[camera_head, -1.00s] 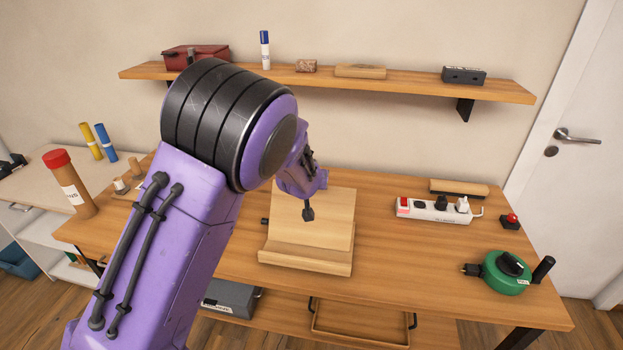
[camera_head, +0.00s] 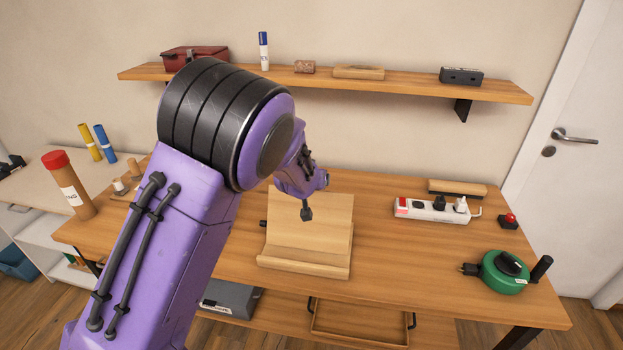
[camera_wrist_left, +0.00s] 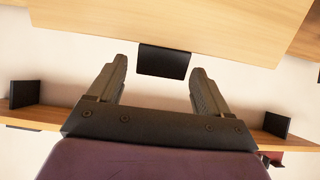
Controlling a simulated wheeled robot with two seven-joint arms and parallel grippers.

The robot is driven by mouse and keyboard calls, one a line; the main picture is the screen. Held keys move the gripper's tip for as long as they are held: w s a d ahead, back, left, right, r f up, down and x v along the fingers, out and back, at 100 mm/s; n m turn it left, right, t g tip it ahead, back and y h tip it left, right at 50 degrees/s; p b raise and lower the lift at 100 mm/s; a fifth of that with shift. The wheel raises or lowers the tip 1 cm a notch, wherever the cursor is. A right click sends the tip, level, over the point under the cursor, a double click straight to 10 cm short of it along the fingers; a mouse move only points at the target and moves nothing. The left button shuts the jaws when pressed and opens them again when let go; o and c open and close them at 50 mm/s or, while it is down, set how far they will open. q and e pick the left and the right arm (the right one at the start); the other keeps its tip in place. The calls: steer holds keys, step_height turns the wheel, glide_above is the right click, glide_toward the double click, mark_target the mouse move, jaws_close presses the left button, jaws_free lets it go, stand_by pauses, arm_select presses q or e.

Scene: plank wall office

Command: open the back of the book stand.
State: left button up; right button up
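The wooden book stand (camera_head: 305,248) stands on the workbench, its back panel (camera_head: 325,215) leaning behind a front ledge. A small dark knob (camera_head: 264,223) shows at its left side. In the left wrist view a wooden panel (camera_wrist_left: 190,22) fills the top, with a black tab (camera_wrist_left: 163,62) at its edge. My left gripper (camera_wrist_left: 157,76) is open, its two fingers on either side of the tab with gaps visible. My right gripper is in neither view.
A power strip (camera_head: 432,209), a red button (camera_head: 508,221) and a green cable reel (camera_head: 503,271) are on the right of the bench. A red-capped tube (camera_head: 68,185) stands at the left. A wall shelf (camera_head: 410,86) holds several items above.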

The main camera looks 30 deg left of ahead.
arm_select(q)
steer(key=b+v, duration=0.1)
steer(key=v, duration=0.9)
steer(key=shift+s+b, duration=0.2)
steer(key=shift+b, duration=0.15)
steer(key=shift+r, duration=0.1)
